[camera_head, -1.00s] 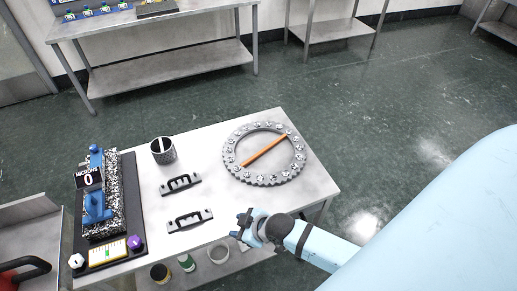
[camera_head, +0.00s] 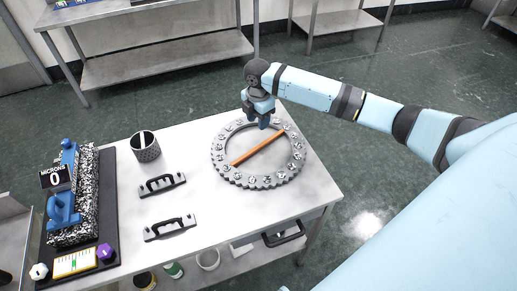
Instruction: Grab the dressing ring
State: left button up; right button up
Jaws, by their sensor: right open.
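The dressing ring (camera_head: 283,175) is a grey toothed ring with several round metal studs on top. It lies flat on the right part of the white table, with an orange bar (camera_head: 258,147) across its middle. My right gripper (camera_head: 263,122) is open and points down over the ring's far rim, hiding a little of it. I cannot tell whether the fingers touch the ring. My left gripper is not in view.
A granite gauge stand (camera_head: 88,193) on a black base fills the table's left end. The near right table corner is clear.

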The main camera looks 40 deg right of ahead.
send_over(258, 145)
notch_tip(258, 145, down, 6)
jog(key=shift+s+a+f, duration=0.1)
jog(key=shift+f, duration=0.1)
jog(key=shift+s+f, duration=0.15)
jog(key=shift+f, duration=2.8)
grip_shut()
jog(key=shift+r, duration=0.1)
